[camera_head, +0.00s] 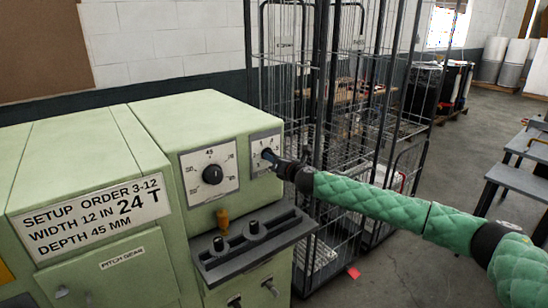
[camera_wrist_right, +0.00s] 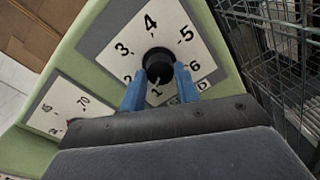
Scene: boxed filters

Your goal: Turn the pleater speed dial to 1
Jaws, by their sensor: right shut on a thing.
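The speed dial is a round black knob (camera_wrist_right: 158,61) on a white plate numbered 1 to 6. In the right wrist view, 4 is beyond the knob and 1 is on the near side, between the blue fingers. My right gripper (camera_wrist_right: 161,80) is shut on the knob, one finger on each side. In the head view the numbered plate (camera_head: 263,143) is on the green machine's right front, and my right gripper (camera_head: 270,156) reaches it from the right, hiding most of the knob. I cannot make out where the knob's pointer stands. My left gripper is out of view.
A second dial (camera_head: 212,174) with its own scale is just left. Below are a dark ledge (camera_head: 253,244) with small black knobs and an amber peg (camera_head: 222,221). A setup sign (camera_head: 92,219) is at left. Wire cages (camera_head: 300,75) stand close behind and right.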

